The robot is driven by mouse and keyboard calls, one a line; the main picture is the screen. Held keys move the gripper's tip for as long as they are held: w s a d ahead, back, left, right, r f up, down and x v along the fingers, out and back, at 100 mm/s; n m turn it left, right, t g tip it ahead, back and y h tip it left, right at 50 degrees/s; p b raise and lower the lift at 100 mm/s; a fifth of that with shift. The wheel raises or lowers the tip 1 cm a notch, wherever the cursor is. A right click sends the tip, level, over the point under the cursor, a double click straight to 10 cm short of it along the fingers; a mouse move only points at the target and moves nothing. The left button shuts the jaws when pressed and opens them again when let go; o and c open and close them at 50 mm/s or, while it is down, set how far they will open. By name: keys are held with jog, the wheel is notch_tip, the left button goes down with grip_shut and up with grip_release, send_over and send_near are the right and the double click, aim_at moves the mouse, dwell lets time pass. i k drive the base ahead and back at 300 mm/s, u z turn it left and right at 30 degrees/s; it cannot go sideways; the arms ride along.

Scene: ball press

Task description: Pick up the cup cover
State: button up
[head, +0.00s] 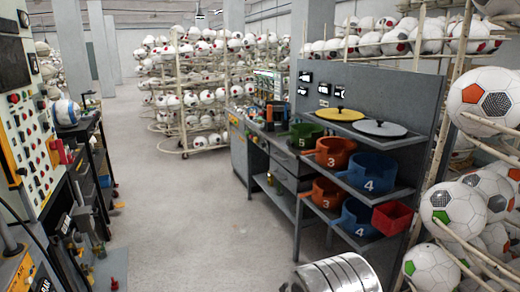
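Two round flat covers with small knobs lie on the top level of a grey shelf unit, right of centre in the head view. One is a yellow cover (326,114). The other is a pale grey cover (366,127) with a yellowish rim, nearer to me and to the right. I cannot tell which is the cup cover. Open cups stand on the level below: a green cup marked 5 (305,143), an orange cup marked 3 (345,146) and a blue cup marked 4 (380,163). My gripper is not in view; a silver ribbed part of my arm shows at the bottom.
Another orange cup (313,195), another blue cup (352,225) and a red bin (392,218) sit on the lower shelf. Racks of balls (450,205) crowd the right side. A machine panel (20,115) stands at left. The grey floor (185,220) between is clear.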

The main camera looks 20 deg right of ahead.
aim_at(379, 128)
jog(key=z, duration=0.05)
jog(key=i, duration=2.2)
jog(key=z, duration=0.65)
jog(key=i, duration=0.65)
jog(key=z, duration=1.15)
jog(key=i, duration=0.9)
jog(key=z, duration=0.05)
